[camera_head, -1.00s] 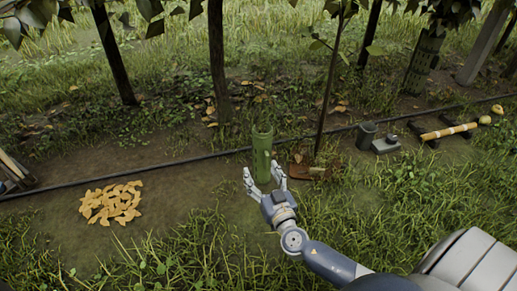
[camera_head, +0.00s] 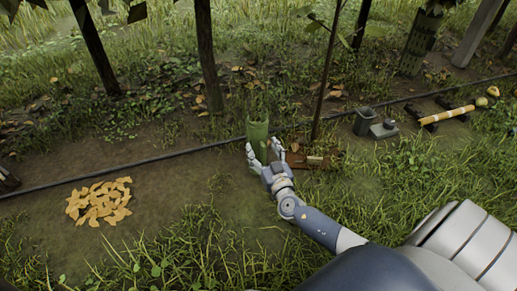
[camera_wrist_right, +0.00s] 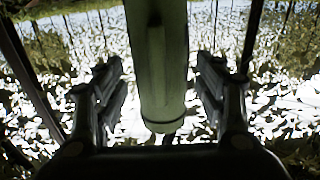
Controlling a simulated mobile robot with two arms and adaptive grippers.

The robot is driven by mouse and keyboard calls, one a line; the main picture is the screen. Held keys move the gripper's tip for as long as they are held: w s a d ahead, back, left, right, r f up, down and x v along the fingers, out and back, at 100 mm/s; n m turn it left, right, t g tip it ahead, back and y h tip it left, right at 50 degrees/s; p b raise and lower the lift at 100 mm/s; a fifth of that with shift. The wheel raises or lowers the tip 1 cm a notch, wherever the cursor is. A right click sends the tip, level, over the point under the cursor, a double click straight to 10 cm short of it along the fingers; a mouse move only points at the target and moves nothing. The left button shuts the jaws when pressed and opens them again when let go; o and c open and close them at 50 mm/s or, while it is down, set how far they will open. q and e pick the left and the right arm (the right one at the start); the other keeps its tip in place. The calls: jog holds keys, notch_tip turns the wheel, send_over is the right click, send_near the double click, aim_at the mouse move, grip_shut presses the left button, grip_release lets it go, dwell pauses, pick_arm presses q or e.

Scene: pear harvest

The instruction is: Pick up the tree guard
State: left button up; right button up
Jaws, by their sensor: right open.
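The tree guard is a green upright tube (camera_head: 257,132) standing on the bare soil in the middle of the head view. In the right wrist view the tree guard (camera_wrist_right: 163,70) stands between the two fingers, with a gap visible on each side. My right gripper (camera_head: 264,150) is open, with its fingers on either side of the tube's lower part. The gripper hides part of the tube's lower end in the head view. My left gripper is not in view.
A dark hose (camera_head: 150,161) runs along the soil behind the tube. A pile of yellowish chips (camera_head: 99,202) lies left. Grass fills the foreground.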

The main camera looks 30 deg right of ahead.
jog(key=shift+x, duration=0.9)
jog(key=shift+c, duration=0.3)
jog(key=c, duration=0.9)
